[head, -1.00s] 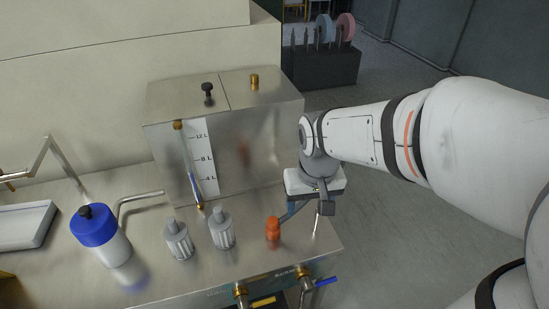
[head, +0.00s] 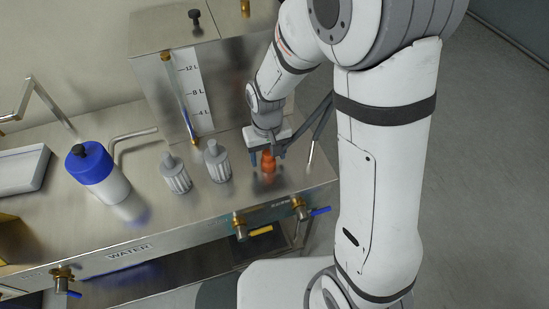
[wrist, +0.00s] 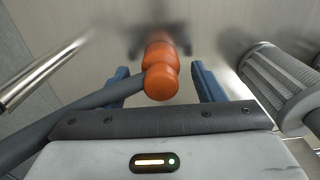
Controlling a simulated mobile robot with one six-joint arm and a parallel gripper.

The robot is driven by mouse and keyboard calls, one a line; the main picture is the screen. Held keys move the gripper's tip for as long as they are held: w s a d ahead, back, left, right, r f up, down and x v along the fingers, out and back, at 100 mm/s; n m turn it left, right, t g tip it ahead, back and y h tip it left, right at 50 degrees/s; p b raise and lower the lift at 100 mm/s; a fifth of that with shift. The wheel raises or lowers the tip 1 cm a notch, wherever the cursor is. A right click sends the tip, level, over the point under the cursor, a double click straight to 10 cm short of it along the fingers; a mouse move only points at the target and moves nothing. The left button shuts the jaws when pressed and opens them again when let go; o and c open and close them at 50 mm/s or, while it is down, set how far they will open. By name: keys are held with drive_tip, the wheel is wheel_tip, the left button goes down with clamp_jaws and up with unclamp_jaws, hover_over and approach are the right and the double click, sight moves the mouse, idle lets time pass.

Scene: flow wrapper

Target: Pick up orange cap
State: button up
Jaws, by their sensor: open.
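The orange cap (head: 268,161) stands on the steel bench top near its right end, below the tank. In the wrist view the orange cap (wrist: 160,72) is at the middle top, between and a little beyond the two blue fingertips. My gripper (head: 268,158) is over the cap with its fingers on either side. In the wrist view my gripper (wrist: 160,84) is open, and a gap shows between each finger and the cap. The fingers partly hide the cap's sides in the head view.
Two grey ribbed caps (head: 217,160) (head: 175,173) stand left of the orange cap; one shows close on the right in the wrist view (wrist: 280,78). A thin metal rod (wrist: 45,72) is on the left there. The steel tank (head: 232,85) stands behind. A blue-lidded bottle (head: 115,190) is farther left.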

drive_tip(key=shift+f, duration=0.6)
drive_tip(key=shift+c, duration=0.5)
drive_tip(key=c, duration=1)
